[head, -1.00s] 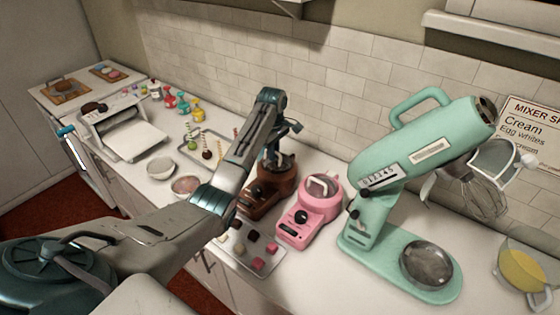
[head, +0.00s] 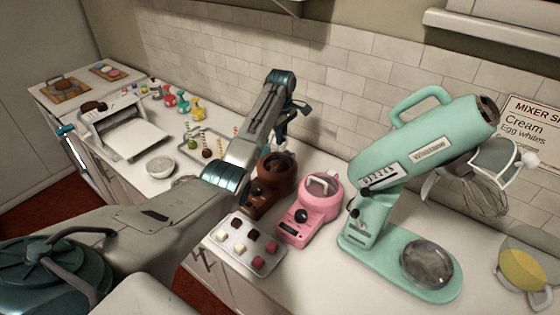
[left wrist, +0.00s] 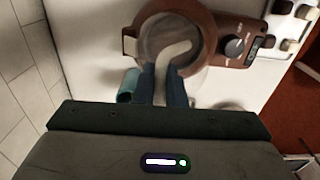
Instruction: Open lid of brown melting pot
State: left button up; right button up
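The brown melting pot (head: 258,196) stands on the counter, left of the pink pot in the head view. It also shows at the top of the left wrist view (left wrist: 232,22), with its round rim and dial. My left gripper (head: 284,134) is above and just behind the pot. In the left wrist view its two dark blue fingers (left wrist: 162,82) stand close on either side of the pale lid handle (left wrist: 178,50) and look shut on it. The clear lid (left wrist: 200,82) seems to reach past the rim; its exact tilt is hard to tell. My right gripper is not in view.
The pink melting pot (head: 318,205) stands close to the right, then the mint mixer (head: 420,150). A tray of candies (head: 243,243) lies in front. A small bowl (head: 161,167) is to the left. The tiled wall (head: 330,100) is behind.

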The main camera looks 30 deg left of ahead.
pick_arm(q)
jog(key=shift+w+d+r+b, duration=0.1)
jog(key=shift+w+r+b, duration=0.15)
jog(key=shift+w, duration=0.3)
jog(key=shift+w+d+r+b, duration=0.1)
jog(key=shift+w+b, duration=0.25)
jog(key=shift+w, duration=0.2)
jog(key=w+b, duration=0.2)
jog(key=b, duration=0.2)
jog(key=w+b, duration=0.2)
jog(key=b, duration=0.2)
jog(key=shift+w+d+r, duration=0.15)
jog(key=shift+w+r, duration=0.05)
jog(key=shift+w, duration=0.2)
jog(key=o, duration=1.2)
